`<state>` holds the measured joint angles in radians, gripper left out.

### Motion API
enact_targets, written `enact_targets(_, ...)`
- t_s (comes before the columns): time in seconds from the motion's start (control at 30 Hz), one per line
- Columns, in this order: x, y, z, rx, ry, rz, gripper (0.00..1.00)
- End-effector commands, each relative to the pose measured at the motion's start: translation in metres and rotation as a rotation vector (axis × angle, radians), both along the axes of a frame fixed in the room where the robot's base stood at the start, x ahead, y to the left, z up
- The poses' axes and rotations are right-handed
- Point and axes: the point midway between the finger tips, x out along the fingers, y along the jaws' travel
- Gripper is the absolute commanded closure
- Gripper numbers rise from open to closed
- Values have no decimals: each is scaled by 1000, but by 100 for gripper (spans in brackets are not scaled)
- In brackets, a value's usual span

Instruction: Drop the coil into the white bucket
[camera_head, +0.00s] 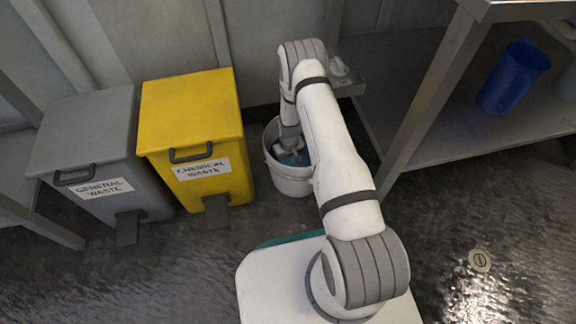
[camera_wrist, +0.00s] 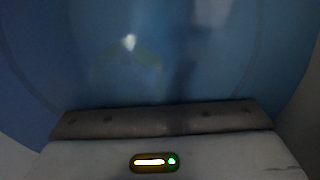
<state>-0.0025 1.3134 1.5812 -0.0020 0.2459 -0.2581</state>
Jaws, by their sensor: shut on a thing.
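The white bucket (camera_head: 288,184) stands on the floor between the yellow bin and the metal bench. My gripper (camera_head: 292,152) points down into the bucket's mouth, below its rim. It is shut on the coil, a blue thing (camera_head: 303,159) that shows in part inside the bucket beside the gripper. In the wrist view a smooth blue surface (camera_wrist: 180,55) with faint curved edges fills most of the picture, right in front of my gripper (camera_wrist: 160,118). Whether the coil touches the bucket's bottom is hidden.
A yellow chemical waste bin (camera_head: 190,120) stands close to the bucket's left, with a grey general waste bin (camera_head: 85,140) beyond it. A metal bench (camera_head: 440,150) to the right holds a blue container (camera_head: 507,80) on its lower shelf. A round floor drain (camera_head: 480,261) lies at right.

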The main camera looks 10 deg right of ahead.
Motion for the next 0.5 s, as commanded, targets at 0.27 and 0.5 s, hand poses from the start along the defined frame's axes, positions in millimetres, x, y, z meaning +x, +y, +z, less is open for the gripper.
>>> enact_targets(0.27,0,0,-36,0,1,-1,100)
enact_targets(0.5,0,-1,-34,0,0,-1,100)
